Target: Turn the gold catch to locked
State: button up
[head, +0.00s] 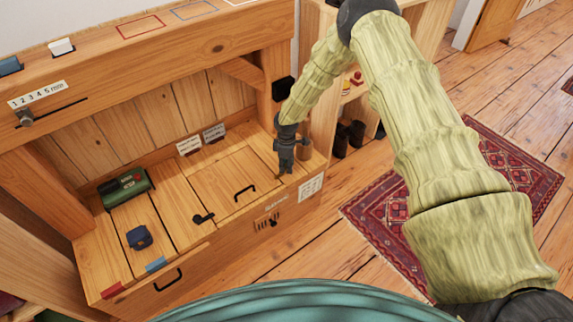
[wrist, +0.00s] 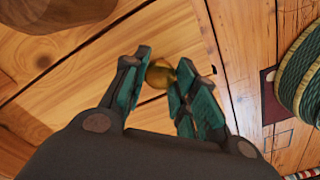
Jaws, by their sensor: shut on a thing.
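The gold catch (wrist: 160,74) is a small rounded gold piece on the wooden surface, seen between my fingertips in the wrist view. My gripper (wrist: 164,72) is shut on it, with one teal-padded finger on each side. In the head view my gripper (head: 283,170) points down at the right end of the wooden bench top (head: 188,182). The catch is hidden behind the fingers there. I cannot read whether it stands at locked.
A hatch with a black handle (head: 245,192) and a dark latch (head: 203,218) lie left of my gripper. A green box (head: 125,188) and a blue object (head: 139,237) sit farther left. A wooden post (head: 273,85) rises behind. A red rug (head: 500,175) lies right.

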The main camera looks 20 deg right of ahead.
jog(key=o, duration=1.1)
jog(key=shift+c, duration=0.2)
jog(key=shift+r, duration=0.1)
notch_tip(320, 180, up, 12)
